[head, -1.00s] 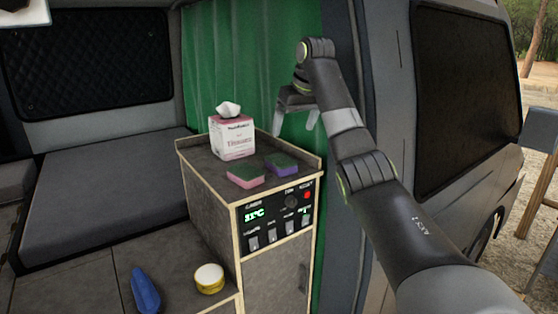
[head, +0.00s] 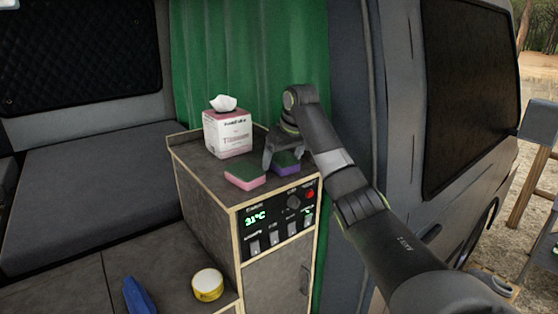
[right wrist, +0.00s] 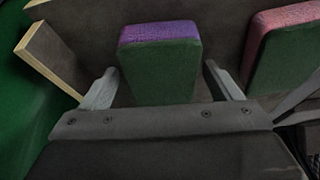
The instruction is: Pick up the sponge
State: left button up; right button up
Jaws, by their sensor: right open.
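Two sponges lie on the cabinet top (head: 203,164). The purple sponge (head: 287,168) has a dark green side and also shows in the right wrist view (right wrist: 160,65). The pink sponge (head: 245,177), also green on top, lies to its left; part of it shows at the right of the right wrist view (right wrist: 285,45). My right gripper (head: 283,165) is open over the purple sponge. In the right wrist view its two fingers (right wrist: 165,88) stand on either side of the purple sponge, with visible gaps. My left gripper is not in view.
A tissue box (head: 228,133) stands at the back left of the cabinet top, which has a raised rim. The cabinet front carries a control panel (head: 278,219). A yellow-rimmed round tin (head: 208,285) and a blue object (head: 138,296) lie on the lower surface.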

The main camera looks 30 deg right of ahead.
jog(key=shift+s+a+r, duration=0.15)
jog(key=shift+s+r, duration=0.1)
jog(key=shift+s, duration=0.05)
jog(key=shift+s+r, duration=0.2)
jog(key=shift+s, duration=0.15)
jog(key=shift+c, duration=0.9)
jog(key=shift+s+r, duration=0.1)
jog(key=shift+s, duration=0.05)
jog(key=shift+c, duration=2.3)
jog(key=shift+w+f, duration=0.2)
jog(key=c, duration=0.4)
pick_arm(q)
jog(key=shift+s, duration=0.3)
